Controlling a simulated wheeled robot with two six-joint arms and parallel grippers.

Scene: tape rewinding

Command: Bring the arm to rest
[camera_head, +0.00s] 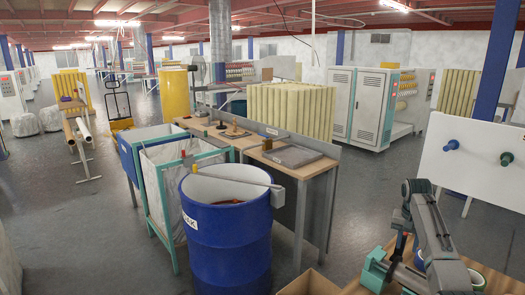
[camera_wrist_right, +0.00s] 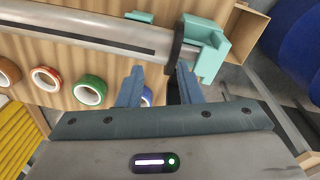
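My right gripper (camera_wrist_right: 160,72) shows in the right wrist view with its two blue-grey fingers apart. Nothing is seen clamped between them. Beyond the fingertips is a grey shaft (camera_wrist_right: 85,30) with a black disc and a teal block (camera_wrist_right: 207,50) at its right end. The teal block also shows at the lower right of the head view (camera_head: 375,268). A blue-edged tape roll (camera_wrist_right: 146,96) is partly hidden behind the fingers. My right arm (camera_head: 430,225) stands over this workplace in the head view. My left gripper is out of view.
Beside the fingers lie a green tape roll (camera_wrist_right: 90,89) and a red one (camera_wrist_right: 46,79) on the wooden top. In the head view, a blue barrel (camera_head: 228,245) stands left of the workplace, before a wooden table (camera_head: 290,170). A white board (camera_head: 470,165) with pegs is right. Open floor lies left.

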